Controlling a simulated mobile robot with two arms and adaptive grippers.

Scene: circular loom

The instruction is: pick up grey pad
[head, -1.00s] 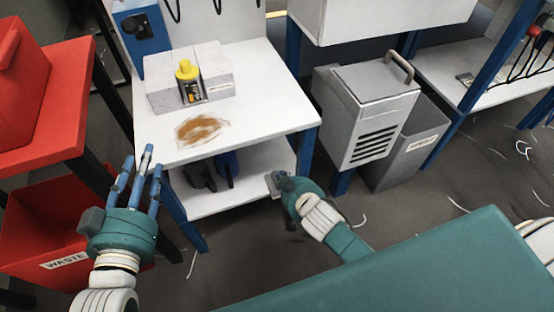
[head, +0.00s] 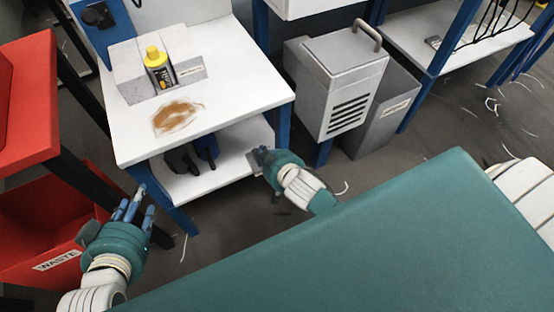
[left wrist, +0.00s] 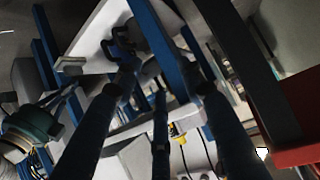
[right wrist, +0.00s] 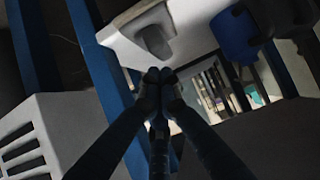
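The grey pad (right wrist: 153,40) lies on the white lower shelf (right wrist: 120,25) near its edge in the right wrist view. In the head view the pad (head: 253,163) shows as a small grey piece at the shelf's right end. My right gripper (head: 264,154) is beside it at that end. In the right wrist view the right gripper's (right wrist: 160,76) fingertips are drawn close together just short of the pad, with nothing clearly between them. My left gripper (head: 138,203) is open and empty, low at the left, with its fingers (left wrist: 163,85) spread.
The table above the shelf holds a yellow-capped bottle (head: 158,70) in a grey block (head: 128,72) and a brown stain (head: 178,117). Dark and blue items (head: 205,148) sit on the shelf. A red waste bin (head: 30,235) stands left; a grey bin (head: 385,115) stands right.

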